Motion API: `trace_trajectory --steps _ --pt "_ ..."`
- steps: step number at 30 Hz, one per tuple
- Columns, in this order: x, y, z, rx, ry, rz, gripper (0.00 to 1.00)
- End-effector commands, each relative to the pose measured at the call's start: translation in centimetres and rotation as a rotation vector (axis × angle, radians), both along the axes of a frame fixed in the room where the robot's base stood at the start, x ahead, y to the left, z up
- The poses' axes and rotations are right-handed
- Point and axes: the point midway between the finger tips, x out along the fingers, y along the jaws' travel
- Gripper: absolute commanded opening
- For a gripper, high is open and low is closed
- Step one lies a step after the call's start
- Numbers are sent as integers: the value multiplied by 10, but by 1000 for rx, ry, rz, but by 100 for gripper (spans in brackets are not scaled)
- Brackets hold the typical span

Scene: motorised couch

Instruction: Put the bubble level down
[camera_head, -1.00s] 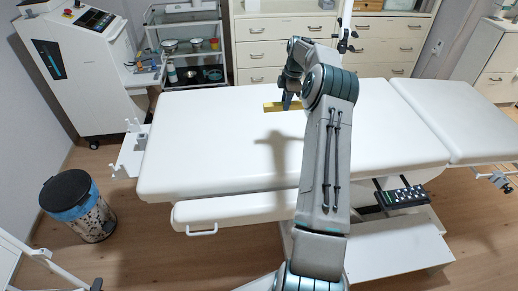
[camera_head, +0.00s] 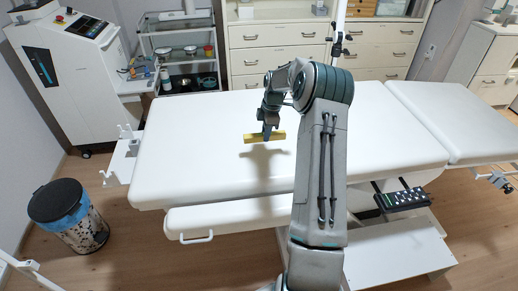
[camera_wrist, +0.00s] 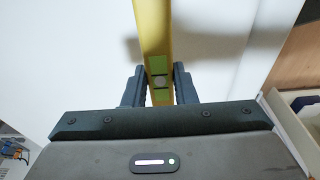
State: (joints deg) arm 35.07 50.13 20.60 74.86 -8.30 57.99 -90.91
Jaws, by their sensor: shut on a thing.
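The bubble level is a yellow bar (camera_head: 264,137) seen above the white couch top (camera_head: 190,170) in the head view. My gripper (camera_head: 268,132) is shut on it near its middle, pointing down. In the wrist view the level (camera_wrist: 155,45) runs between the two dark fingers (camera_wrist: 160,88), with its green vial window between them. The level lies roughly level, and its shadow falls on the couch just in front of it. I cannot tell exactly how high it is above the surface.
The couch top is bare around the level. A hand control (camera_head: 402,198) hangs at the couch's front right. A steel trolley (camera_head: 182,50) and drawer cabinets (camera_head: 280,50) stand behind, and a bin (camera_head: 70,215) stands at the left.

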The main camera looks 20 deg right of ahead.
Motion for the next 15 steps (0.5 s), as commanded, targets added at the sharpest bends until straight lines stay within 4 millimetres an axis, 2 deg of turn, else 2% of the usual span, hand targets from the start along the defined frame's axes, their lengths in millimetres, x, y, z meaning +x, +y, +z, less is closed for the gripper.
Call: trace_trajectory --steps 1,6,11,15 --pt "-4 10 -4 1 2 3 1" --pt "-12 31 -18 -1 1 2 1" --pt "-14 36 -25 0 0 0 1" --pt "-14 37 -42 1 3 0 1"
